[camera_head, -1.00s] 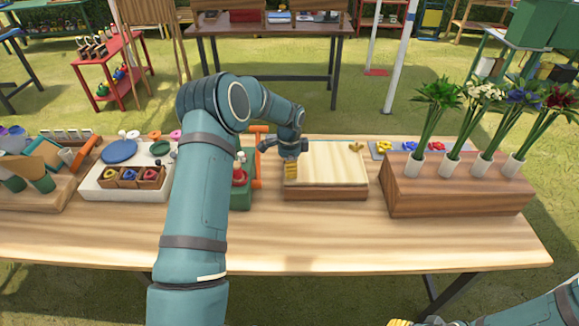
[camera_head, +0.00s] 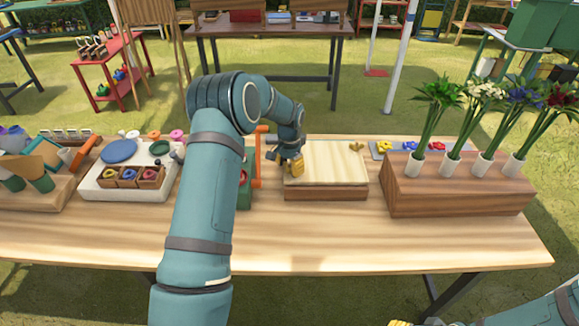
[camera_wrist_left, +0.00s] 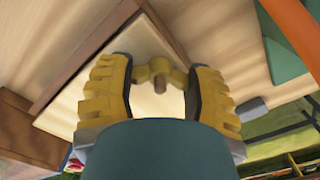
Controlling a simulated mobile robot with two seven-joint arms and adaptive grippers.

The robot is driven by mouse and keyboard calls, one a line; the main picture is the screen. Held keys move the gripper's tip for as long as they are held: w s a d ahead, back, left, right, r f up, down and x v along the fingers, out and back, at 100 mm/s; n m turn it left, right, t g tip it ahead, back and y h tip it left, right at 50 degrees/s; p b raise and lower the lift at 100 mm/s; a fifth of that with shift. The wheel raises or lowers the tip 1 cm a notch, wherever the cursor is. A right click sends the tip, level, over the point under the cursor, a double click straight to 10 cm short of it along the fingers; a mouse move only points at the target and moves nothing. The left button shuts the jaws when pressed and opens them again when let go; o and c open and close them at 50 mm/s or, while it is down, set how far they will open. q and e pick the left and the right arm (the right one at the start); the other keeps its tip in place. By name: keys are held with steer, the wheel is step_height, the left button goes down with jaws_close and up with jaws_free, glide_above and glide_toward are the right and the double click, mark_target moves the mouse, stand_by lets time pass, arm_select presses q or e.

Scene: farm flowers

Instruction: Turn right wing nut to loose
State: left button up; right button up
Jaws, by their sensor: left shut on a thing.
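A flat wooden press (camera_head: 325,165) with a pale top board lies on the table. One brass wing nut (camera_head: 356,147) stands free at its far right corner. My left gripper (camera_head: 292,166) is at the press's left side. In the left wrist view its yellow ridged fingers (camera_wrist_left: 160,88) are shut on another brass wing nut (camera_wrist_left: 158,70), one finger at each wing, around a central stud. In the head view the gripper hides this nut. Only a yellow bit of my right gripper (camera_head: 400,323) shows at the bottom edge, so its opening cannot be told.
A wooden block (camera_head: 450,190) with several flower tubes stands right of the press. An orange-handled green thing (camera_head: 256,160) is close on the left. A white tray (camera_head: 105,190) with small flowers is further left. The table front (camera_head: 330,235) is clear.

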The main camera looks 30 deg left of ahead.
arm_select(q)
steer(key=n, duration=0.5)
steer(key=shift+n, duration=0.3)
steer(key=n, duration=0.5)
steer(key=shift+p, duration=0.3)
steer(key=n+p, duration=0.1)
steer(key=n, duration=0.4)
steer(key=shift+n, duration=0.4)
steer(key=n+p, duration=0.1)
steer(key=n, duration=0.5)
steer(key=n+p, duration=0.2)
steer(key=n, duration=0.3)
steer(key=shift+n, duration=0.4)
steer(key=n+p, duration=0.1)
steer(key=n, duration=0.5)
steer(key=shift+p, duration=0.3)
steer(key=n+p, duration=0.1)
steer(key=n, duration=0.4)
steer(key=shift+n, duration=0.4)
steer(key=n+p, duration=0.1)
steer(key=n, duration=0.4)
steer(key=shift+f, duration=0.1)
steer(key=shift+n, duration=0.3)
